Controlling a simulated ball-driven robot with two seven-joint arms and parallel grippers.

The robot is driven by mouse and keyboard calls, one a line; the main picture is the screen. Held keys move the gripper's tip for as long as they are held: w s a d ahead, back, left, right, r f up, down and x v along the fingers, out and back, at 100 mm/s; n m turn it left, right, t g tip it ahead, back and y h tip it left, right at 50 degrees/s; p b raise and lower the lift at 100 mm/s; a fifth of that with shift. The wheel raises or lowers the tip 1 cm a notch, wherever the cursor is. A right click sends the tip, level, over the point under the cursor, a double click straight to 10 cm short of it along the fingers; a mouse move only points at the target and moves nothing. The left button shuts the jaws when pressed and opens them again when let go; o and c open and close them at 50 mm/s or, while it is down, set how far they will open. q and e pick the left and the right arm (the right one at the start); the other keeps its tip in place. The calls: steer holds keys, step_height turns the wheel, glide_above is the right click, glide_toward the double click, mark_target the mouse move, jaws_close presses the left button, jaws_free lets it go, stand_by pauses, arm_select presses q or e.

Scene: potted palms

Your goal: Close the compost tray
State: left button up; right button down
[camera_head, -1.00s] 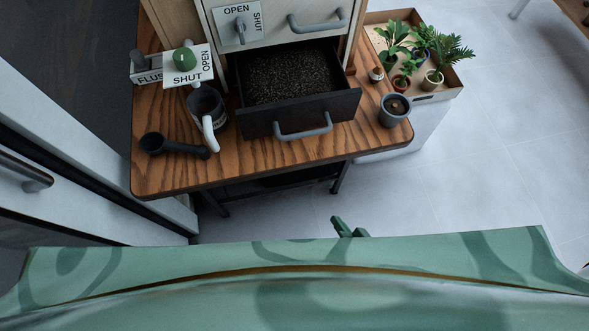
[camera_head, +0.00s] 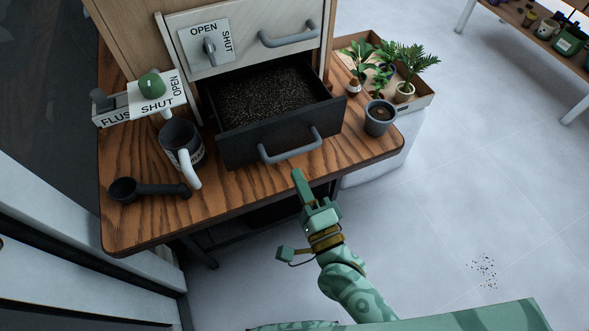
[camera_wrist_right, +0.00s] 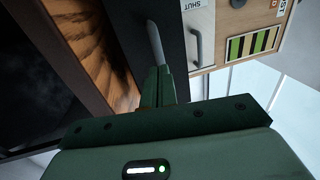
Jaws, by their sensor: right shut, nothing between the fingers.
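The compost tray (camera_head: 240,150) is a dark drawer full of dark crumbly compost (camera_head: 262,98). It is pulled out of the pale wooden cabinet over the wooden table. Its grey bar handle (camera_head: 291,149) is on the front panel. My right gripper (camera_head: 297,174) is shut and empty, its green fingers pointing at the tray front just below the handle. I cannot tell whether it touches. In the right wrist view, the shut fingers (camera_wrist_right: 159,72) point towards the grey handle (camera_wrist_right: 155,42) on the dark tray front. My left gripper is not in view.
Above the tray is a closed drawer (camera_head: 275,55) with an OPEN/SHUT knob plate (camera_head: 206,47). A grey pot (camera_head: 379,118) stands at right. Open floor lies right.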

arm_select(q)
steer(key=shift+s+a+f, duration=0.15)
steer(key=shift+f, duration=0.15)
arm_select(e)
steer(key=shift+x, duration=1.4)
